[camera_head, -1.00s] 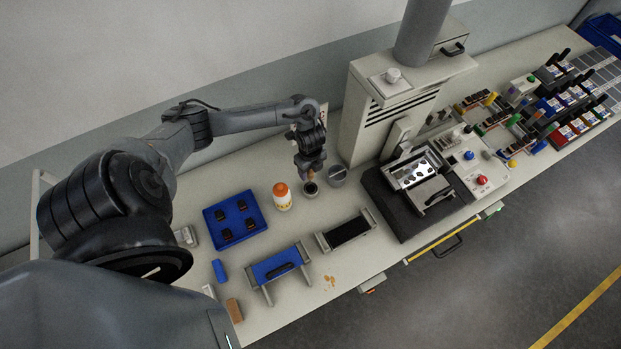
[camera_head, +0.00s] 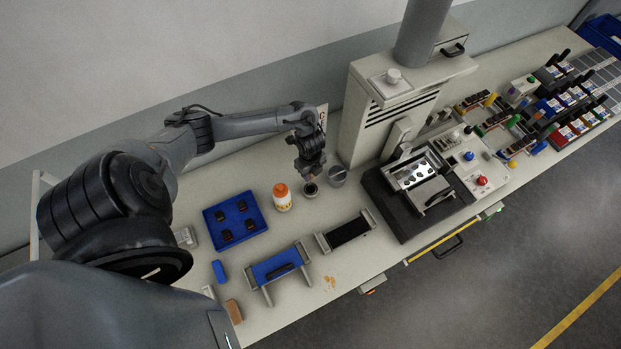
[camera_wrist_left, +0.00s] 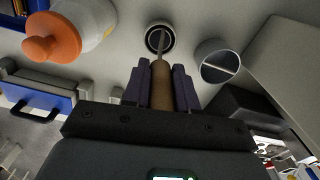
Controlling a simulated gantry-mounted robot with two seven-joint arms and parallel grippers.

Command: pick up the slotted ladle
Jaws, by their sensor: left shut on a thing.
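The slotted ladle shows as a brown handle (camera_wrist_left: 161,82) and a thin metal shaft in the left wrist view. Its shaft runs down into a small dark round pot (camera_wrist_left: 160,38), which also shows in the head view (camera_head: 310,190). The ladle's slotted end is hidden in the pot. My left gripper (camera_wrist_left: 161,86) is shut on the handle, with one finger on each side. In the head view the left gripper (camera_head: 309,174) is just above the pot. My right gripper is in neither view.
A grey round cup (camera_head: 338,178) stands close right of the pot. A white bottle with an orange cap (camera_head: 282,198) stands to its left. A blue tray (camera_head: 213,215) with dark parts is further left. A tall machine (camera_head: 385,110) rises on the right.

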